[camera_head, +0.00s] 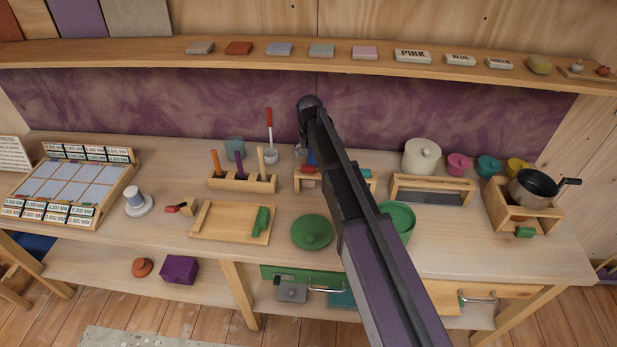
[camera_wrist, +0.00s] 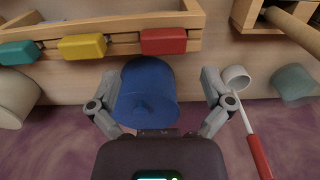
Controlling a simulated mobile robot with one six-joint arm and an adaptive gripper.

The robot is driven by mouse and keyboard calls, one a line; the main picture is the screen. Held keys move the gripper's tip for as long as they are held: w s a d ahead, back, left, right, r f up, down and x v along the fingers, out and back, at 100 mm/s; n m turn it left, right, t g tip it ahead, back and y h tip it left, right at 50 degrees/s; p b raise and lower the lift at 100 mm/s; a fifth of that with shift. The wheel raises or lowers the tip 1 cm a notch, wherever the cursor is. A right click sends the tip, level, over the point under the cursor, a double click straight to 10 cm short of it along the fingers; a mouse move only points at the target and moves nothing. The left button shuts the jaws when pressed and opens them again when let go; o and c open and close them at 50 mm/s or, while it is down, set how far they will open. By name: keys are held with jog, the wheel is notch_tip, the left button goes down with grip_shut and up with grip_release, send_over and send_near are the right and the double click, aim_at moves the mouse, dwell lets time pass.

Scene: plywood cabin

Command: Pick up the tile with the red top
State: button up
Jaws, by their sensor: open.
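A flat rust-red tile (camera_head: 239,48) lies on the wall shelf, between a grey tile (camera_head: 200,48) and a lavender tile (camera_head: 279,49). It is not in the wrist view. My gripper (camera_wrist: 160,82) is open low over the workbench, well below the shelf. A blue rounded object (camera_wrist: 147,92) shows between and in front of its spread fingers; I cannot tell whether they touch it. A red block (camera_wrist: 163,41) sits on the edge of a wooden rack in the wrist view. In the head view my arm hides most of the gripper and part of that rack.
The wall shelf (camera_head: 420,70) also holds a grey-green tile (camera_head: 321,50), a pink tile (camera_head: 364,52) and several lettered blocks. A small white cup (camera_wrist: 236,78) and a red-handled tool (camera_wrist: 258,155) are close beside my gripper. Pots and wooden racks crowd the workbench (camera_head: 165,170).

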aim_at(308, 166)
jog(key=shift+f, duration=0.15)
jog(key=shift+s+a+f+b, duration=0.1)
jog(key=shift+f+b, duration=1.15)
jog(key=shift+b, duration=0.05)
jog(key=shift+a+f+b, duration=0.1)
jog(key=shift+f+b, duration=1.1)
jog(key=shift+b, duration=0.1)
jog(key=c, duration=0.9)
